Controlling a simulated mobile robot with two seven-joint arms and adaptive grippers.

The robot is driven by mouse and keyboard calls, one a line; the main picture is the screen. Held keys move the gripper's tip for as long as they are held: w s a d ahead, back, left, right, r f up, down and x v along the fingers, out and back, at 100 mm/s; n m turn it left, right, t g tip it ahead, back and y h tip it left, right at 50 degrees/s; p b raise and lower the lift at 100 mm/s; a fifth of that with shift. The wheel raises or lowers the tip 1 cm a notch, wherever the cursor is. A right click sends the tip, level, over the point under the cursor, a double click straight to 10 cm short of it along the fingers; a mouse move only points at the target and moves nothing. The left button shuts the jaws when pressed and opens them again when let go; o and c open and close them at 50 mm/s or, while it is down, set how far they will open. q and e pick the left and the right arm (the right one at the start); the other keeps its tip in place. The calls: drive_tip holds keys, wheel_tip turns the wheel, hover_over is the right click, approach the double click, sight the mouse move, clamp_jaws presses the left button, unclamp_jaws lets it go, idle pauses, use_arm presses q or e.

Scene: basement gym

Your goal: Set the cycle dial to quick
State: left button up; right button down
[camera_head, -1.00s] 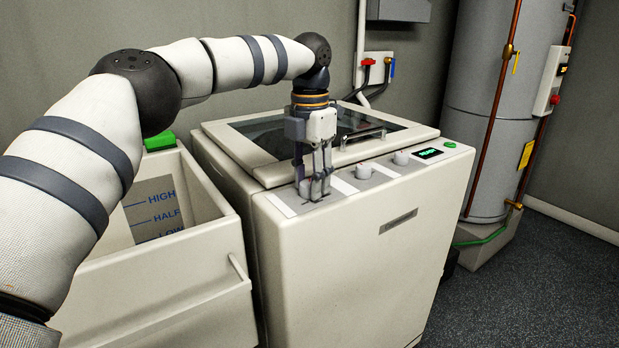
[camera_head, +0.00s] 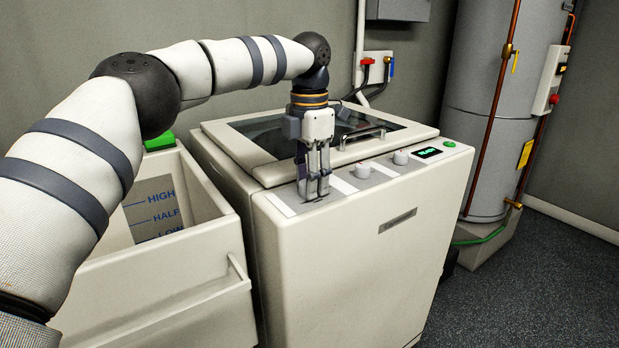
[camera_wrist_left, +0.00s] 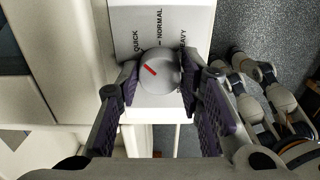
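The cycle dial (camera_wrist_left: 161,76) is a round grey knob with a red pointer mark, seen in the left wrist view. The red mark points up and to the left, toward the QUICK label (camera_wrist_left: 136,42). NORMAL (camera_wrist_left: 159,30) is printed above the dial and HEAVY, partly covered, to its right. My left gripper (camera_head: 315,190) points down at the near left end of the washer's control panel. In the left wrist view its fingertips lie against both sides of the dial (camera_wrist_left: 160,84). The fingers mostly hide this dial in the head view.
The washer (camera_head: 345,270) has a glass lid with a handle. Two more white knobs (camera_head: 363,171) (camera_head: 401,157), a lit display (camera_head: 429,153) and a green button (camera_head: 450,144) sit along the panel. An open basin (camera_head: 200,240) stands left; a tank (camera_head: 490,120) stands right.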

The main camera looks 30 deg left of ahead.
use_arm(q)
drive_tip(key=o, duration=0.4)
drive_tip(key=shift+s+f, duration=0.1)
drive_tip(key=shift+f, duration=0.1)
drive_tip(key=shift+o, duration=0.2)
drive_tip(key=shift+r, duration=0.1)
wheel_tip(320, 180, up, 8)
drive_tip(key=shift+f, duration=0.25)
